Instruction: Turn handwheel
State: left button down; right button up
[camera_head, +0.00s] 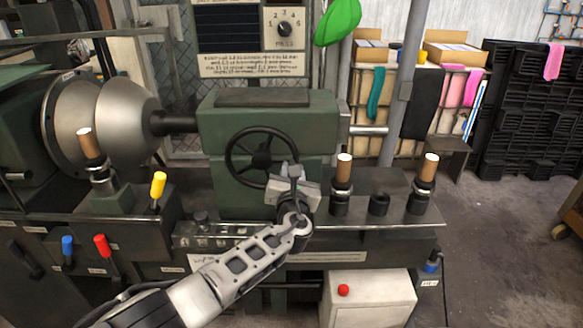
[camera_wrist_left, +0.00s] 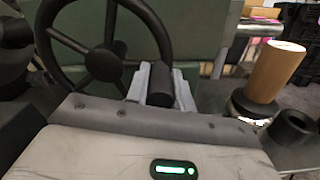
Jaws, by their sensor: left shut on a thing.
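The black handwheel (camera_head: 262,128) with its spokes and round hub is on the front of the green machine housing. In the left wrist view the handwheel (camera_wrist_left: 106,63) fills the upper left. My left gripper (camera_head: 291,172) is at the wheel's lower right rim. In the left wrist view my left gripper (camera_wrist_left: 160,84) is shut around a dark knob-like handle (camera_wrist_left: 160,88) beside the rim. The handle is largely hidden by the gripper in the head view. My right gripper is not in view.
Wooden-handled tools (camera_head: 343,172) stand on the ledge right of my gripper. A yellow lever (camera_head: 158,187) and a red lever (camera_head: 103,246) are at the left. A white box with a red button (camera_head: 343,290) stands below. The floor at the right is clear.

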pick_arm(q)
jog(key=shift+f+m, duration=0.5)
jog(key=shift+m, duration=0.2)
jog(key=c, duration=1.2)
grip_release()
jog(key=shift+f, duration=0.1)
jog(key=shift+s+a, duration=0.1)
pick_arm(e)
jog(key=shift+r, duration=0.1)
pick_arm(q)
jog(key=shift+s+p, duration=0.25)
jog(key=shift+p, duration=0.05)
jog(key=s+p, duration=0.3)
jog(key=s, duration=1.2)
jog(key=shift+a, duration=0.4)
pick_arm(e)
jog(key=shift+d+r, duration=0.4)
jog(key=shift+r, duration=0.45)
pick_arm(q)
jog(key=shift+s, duration=0.1)
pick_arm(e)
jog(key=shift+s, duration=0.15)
